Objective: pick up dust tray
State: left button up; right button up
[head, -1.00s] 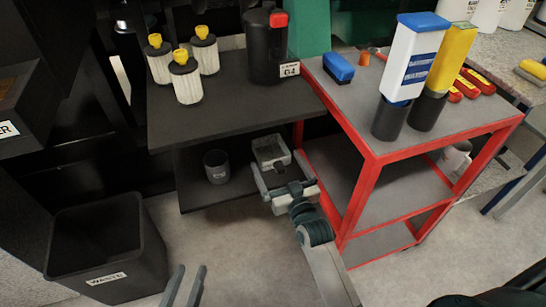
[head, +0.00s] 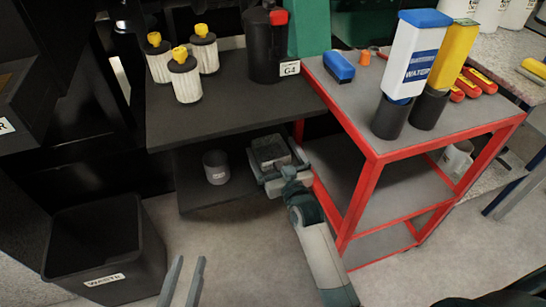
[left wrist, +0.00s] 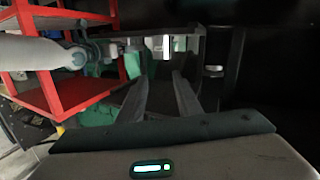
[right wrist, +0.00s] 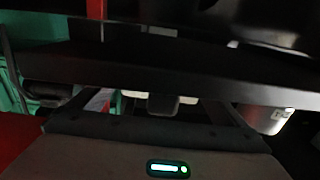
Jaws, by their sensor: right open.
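The dust tray (head: 268,152) is a small grey, open box on the lower shelf of the dark stand in the head view. My right gripper (head: 277,165) is open at its near end, its fingers on either side of that end. I cannot tell whether they touch it. In the right wrist view, a pale edge and a dark handle-like part (right wrist: 164,104), apparently the tray's, show between the fingers. The tray's near end is partly hidden by the gripper. My left gripper (head: 184,280) is open and empty above the floor at the bottom of the head view.
A grey cup (head: 215,168) stands left of the tray. The dark upper shelf (head: 225,115) overhangs, carrying filters and a black canister (head: 266,60). A red cart (head: 365,200) stands close on the right. A waste bin (head: 105,250) is at lower left. Floor between is clear.

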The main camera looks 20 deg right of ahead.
jog(key=c, duration=1.2)
jog(key=shift+c, duration=0.2)
jog(key=shift+r, duration=0.2)
jog(key=shift+r, duration=0.2)
notch_tip(320, 180, up, 4)
jog(key=shift+f+p, duration=0.25)
jog(key=shift+p, duration=0.5)
pick_arm(q)
jog(key=s+a+f+g+y+p, duration=0.1)
jog(key=s+a+f+g, duration=0.1)
jog(key=s+f+g, duration=0.1)
jog(key=s+a+f+g+y+p, duration=0.1)
jog(key=s+a+f+g, duration=0.1)
jog(key=f+g, duration=0.3)
jog(key=shift+s+a+f+n+y+p, duration=0.35)
jog(key=shift+s+f, duration=0.25)
jog(key=shift+f, duration=1)
pick_arm(e)
jog(key=s+d+r, duration=0.2)
jog(key=s+r, duration=0.4)
jog(key=s, duration=0.5)
jog(key=shift+s+d+r, duration=0.2)
jog(key=shift+d+r, duration=0.05)
jog(key=shift+r, duration=0.1)
